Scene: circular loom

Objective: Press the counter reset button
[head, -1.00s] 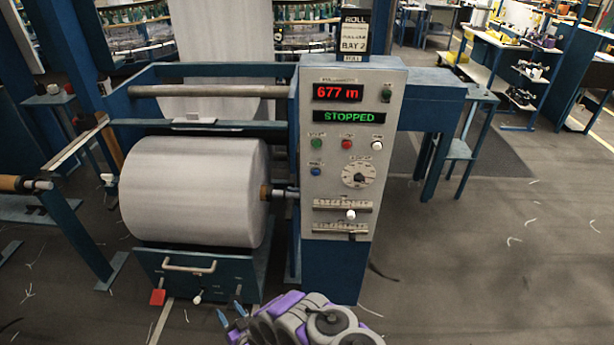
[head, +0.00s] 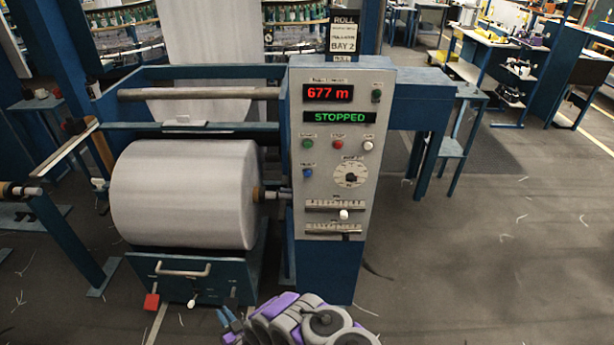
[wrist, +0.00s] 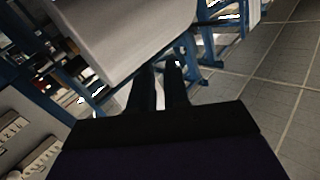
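The control panel (head: 331,190) faces me with a red counter display (head: 328,93) reading 677 m. A green display (head: 339,117) below reads STOPPED. A small dark green button (head: 376,96) sits right of the counter. Below are green (head: 308,143), red (head: 338,145), white (head: 368,146) and blue (head: 308,173) buttons. Their labels are too small to read surely, so I cannot tell which is the reset. My gripper (head: 230,316) is low, below the panel and left of its column. Its two fingers show slightly apart and empty in the wrist view (wrist: 160,88).
A large pale fabric roll (head: 185,195) hangs left of the panel over a blue base box (head: 190,275). The panel also has a dial (head: 351,174) and two sliders (head: 343,214). Open floor (head: 480,260) lies to the right.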

